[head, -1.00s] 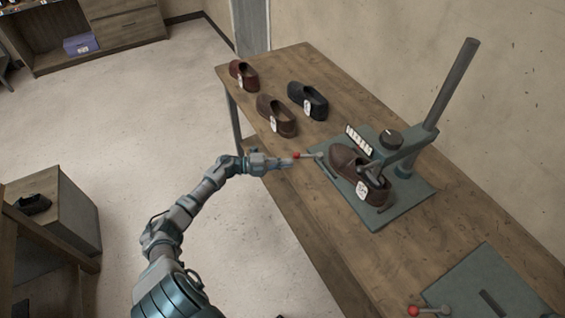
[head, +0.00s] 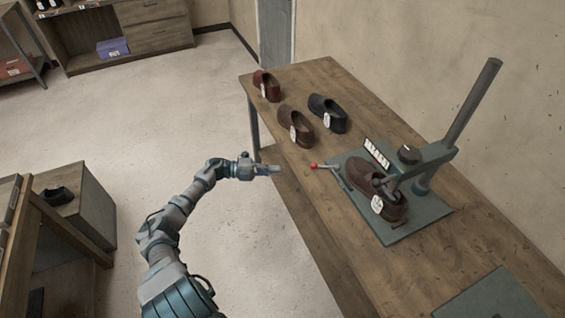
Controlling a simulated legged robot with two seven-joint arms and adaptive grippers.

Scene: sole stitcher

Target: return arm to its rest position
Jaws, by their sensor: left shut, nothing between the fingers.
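My left arm comes in from the bottom left, bent at the elbow. Its gripper (head: 270,169) is shut and empty, in the air just off the front edge of the workbench (head: 300,86). The red-knobbed lever (head: 314,165) of the sole stitcher (head: 436,153) is a short way to the right of the fingertips, apart from them. A brown shoe with a white tag (head: 376,190) sits on the stitcher's base plate under its head. My right gripper is not in view.
A dark red shoe (head: 267,87), a brown shoe (head: 297,124) and a black shoe (head: 328,112) stand at the bench's far end. A wooden stand with a dark shoe (head: 56,196) is at left. Open floor lies between.

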